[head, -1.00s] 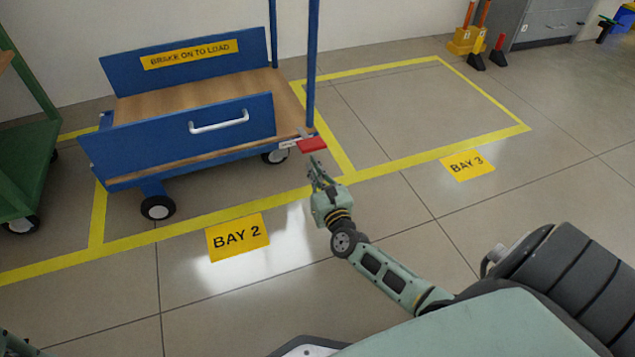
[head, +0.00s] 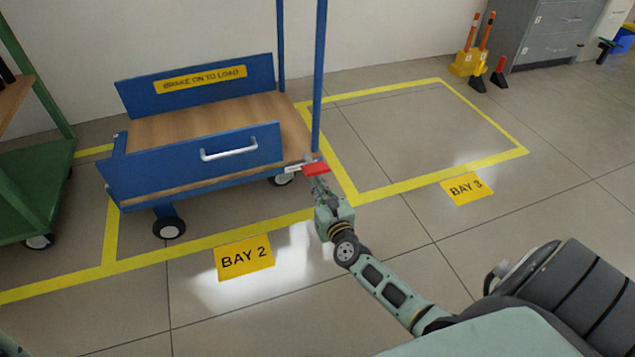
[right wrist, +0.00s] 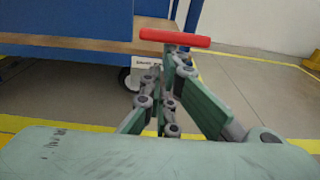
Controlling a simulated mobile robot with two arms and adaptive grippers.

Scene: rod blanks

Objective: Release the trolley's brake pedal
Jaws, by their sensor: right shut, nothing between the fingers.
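The blue trolley (head: 140,180) stands in the bay marked BAY 2, with a wooden deck and a white handle (head: 228,149). Its red brake pedal (head: 316,169) sticks out at the right end of the near side, on a pale bracket. In the right wrist view the pedal (right wrist: 175,37) is a red bar just beyond my fingertips. My right gripper (head: 318,184) is shut and empty, with its tips at the pedal's near edge; I cannot tell whether they touch it. My left gripper is not in view.
A green cart (head: 40,190) stands at the left. BAY 3 (head: 466,188) is clear floor inside yellow lines. A grey cabinet (head: 550,35) and yellow stands (head: 468,60) are at the back right.

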